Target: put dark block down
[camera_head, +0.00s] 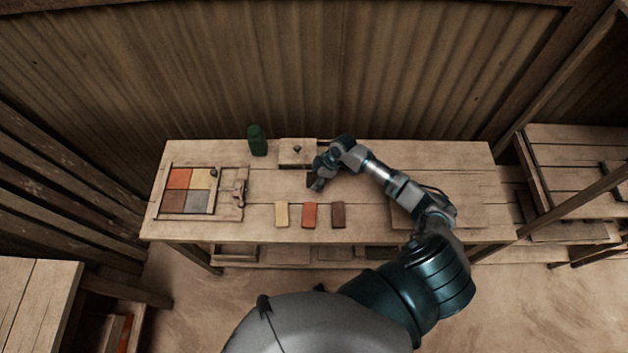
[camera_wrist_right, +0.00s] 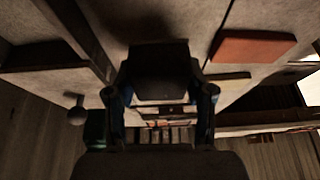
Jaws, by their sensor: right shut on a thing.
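A dark block (camera_wrist_right: 160,68) is held between the fingers of my right gripper (camera_wrist_right: 160,100) in the wrist view. In the head view my right gripper (camera_head: 316,186) is over the middle of the table, just in front of the lidded wooden box. It is shut on the block, which shows there only as a small dark edge (camera_head: 310,180). The wrist view shows a shadow on the wood by the block; I cannot tell whether the block touches the tabletop. My left gripper is not in view.
A cream tile (camera_head: 282,214), a red-orange tile (camera_head: 310,215) and a dark brown tile (camera_head: 338,214) lie in a row near the front edge. A wooden frame (camera_head: 229,207) with coloured tiles lies left. A green bottle (camera_head: 257,140) and knobbed box (camera_head: 297,158) stand behind.

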